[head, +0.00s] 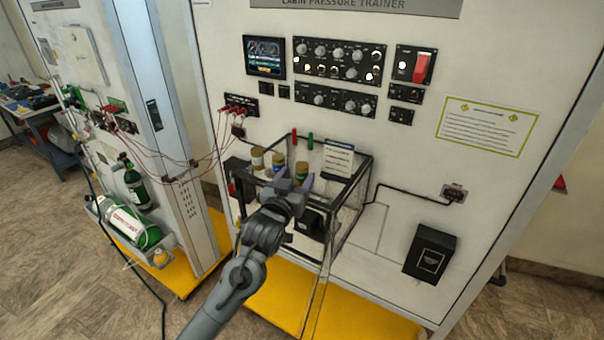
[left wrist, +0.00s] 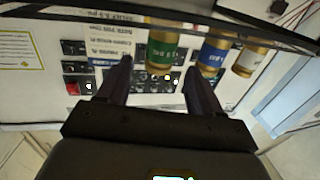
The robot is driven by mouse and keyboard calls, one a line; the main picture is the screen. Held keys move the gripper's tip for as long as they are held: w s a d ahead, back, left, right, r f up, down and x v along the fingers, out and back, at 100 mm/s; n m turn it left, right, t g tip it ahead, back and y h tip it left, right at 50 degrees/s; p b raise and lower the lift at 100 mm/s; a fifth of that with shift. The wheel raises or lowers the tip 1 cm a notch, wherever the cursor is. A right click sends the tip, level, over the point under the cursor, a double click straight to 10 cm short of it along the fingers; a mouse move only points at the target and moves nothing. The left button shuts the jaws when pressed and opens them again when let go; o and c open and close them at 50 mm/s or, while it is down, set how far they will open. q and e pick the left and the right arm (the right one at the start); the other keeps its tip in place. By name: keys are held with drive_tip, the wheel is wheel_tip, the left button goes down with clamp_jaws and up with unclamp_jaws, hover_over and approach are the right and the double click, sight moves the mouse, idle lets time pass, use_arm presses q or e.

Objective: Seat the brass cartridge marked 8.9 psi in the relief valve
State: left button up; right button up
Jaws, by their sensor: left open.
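Three brass cartridges stand in a row in the head view: one with a pale band (head: 257,158), one with a blue band (head: 279,160) and one with a green band (head: 301,173). In the left wrist view they hang upside down: green (left wrist: 160,50), blue (left wrist: 212,58), pale (left wrist: 243,62). Their band lettering is too small to read surely. My left gripper (head: 292,187) is at the row, beside the green cartridge. Its fingers (left wrist: 157,68) are open, with the green cartridge in line with the gap. I cannot make out the relief valve. My right gripper is out of view.
A clear box with dark edges (head: 352,198) stands against the trainer panel (head: 400,165), with a printed card (head: 338,158) at its back. Red and green handles (head: 310,141) rise behind the cartridges. Green oxygen bottles (head: 135,226) are at the left. Yellow base (head: 350,311) lies below.

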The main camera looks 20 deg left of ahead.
sight(300, 172)
use_arm(q)
drive_tip(key=w+p, duration=0.1)
drive_tip(key=w, duration=0.2)
drive_tip(key=shift+w, duration=0.35)
drive_tip(key=shift+w+f+p, duration=0.15)
drive_tip(key=shift+w+p, duration=0.2)
drive_tip(key=shift+w, duration=0.3)
drive_tip(key=c, duration=1.1)
drive_tip(key=shift+c, duration=0.2)
